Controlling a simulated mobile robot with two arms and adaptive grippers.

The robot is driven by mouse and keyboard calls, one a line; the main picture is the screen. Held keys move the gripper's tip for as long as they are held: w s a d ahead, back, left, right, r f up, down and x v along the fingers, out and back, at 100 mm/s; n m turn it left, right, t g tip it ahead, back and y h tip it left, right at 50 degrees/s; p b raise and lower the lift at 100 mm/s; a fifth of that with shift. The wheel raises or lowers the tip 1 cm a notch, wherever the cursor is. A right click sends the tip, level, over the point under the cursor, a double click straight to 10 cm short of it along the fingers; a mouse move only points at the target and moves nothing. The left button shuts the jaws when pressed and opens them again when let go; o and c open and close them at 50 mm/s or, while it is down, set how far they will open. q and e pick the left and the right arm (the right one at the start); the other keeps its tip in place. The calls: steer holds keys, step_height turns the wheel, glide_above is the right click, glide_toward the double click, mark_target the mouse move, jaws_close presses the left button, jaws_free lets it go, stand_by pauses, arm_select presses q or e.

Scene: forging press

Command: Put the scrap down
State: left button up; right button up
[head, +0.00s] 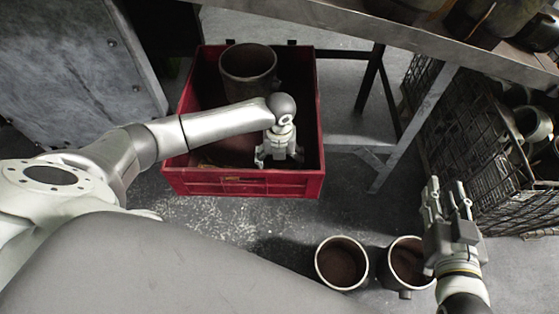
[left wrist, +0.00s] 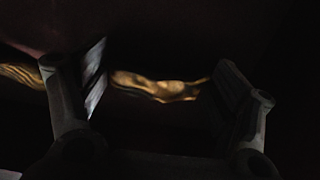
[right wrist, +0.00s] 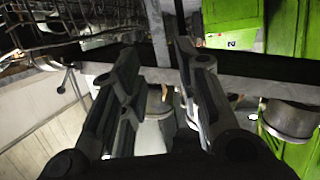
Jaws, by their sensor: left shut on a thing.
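The red crate (head: 240,184) stands on the floor, and my left gripper (head: 279,162) reaches down inside it at the right front part. In the dark left wrist view, my left gripper's fingers (left wrist: 155,85) stand on either side of a rough, brownish-gold strip of scrap (left wrist: 155,88). The gripper is shut on this scrap; most of its shape is lost in shadow. In the head view the scrap is hidden below the gripper. My right gripper (head: 447,186) is at the right, its fingers apart and empty; it also shows in the right wrist view (right wrist: 155,65).
A grey metal cylinder (head: 248,68) stands in the crate's back part. Two round pots (head: 341,263) (head: 407,262) stand on the floor near my right gripper. A wire basket (head: 470,150) is at the right, and a table (head: 400,30) with legs is behind. Floor between crate and pots is clear.

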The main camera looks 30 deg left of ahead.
arm_select(q)
steer(key=shift+f, duration=0.1)
steer(key=o, duration=0.9)
steer(key=shift+r, duration=0.25)
step_height(320, 180, up, 6)
steer(key=shift+f+p, duration=0.1)
steer(key=shift+p, duration=1)
step_height(320, 180, up, 6)
steer(key=p, duration=0.1)
steer(key=shift+p, duration=0.4)
arm_select(e)
steer(key=s+d+f+g+h, duration=0.1)
steer(key=s+d+f+g, duration=0.1)
steer(key=s+f+g, duration=0.3)
steer(key=s+d+f+g+h, duration=0.2)
steer(key=s+f+g, duration=0.3)
steer(key=s, duration=0.5)
steer(key=shift+d+f+m+g, duration=0.3)
steer(key=shift+d+f+g, duration=0.1)
steer(key=shift+d+f, duration=0.45)
steer(key=shift+s, duration=0.1)
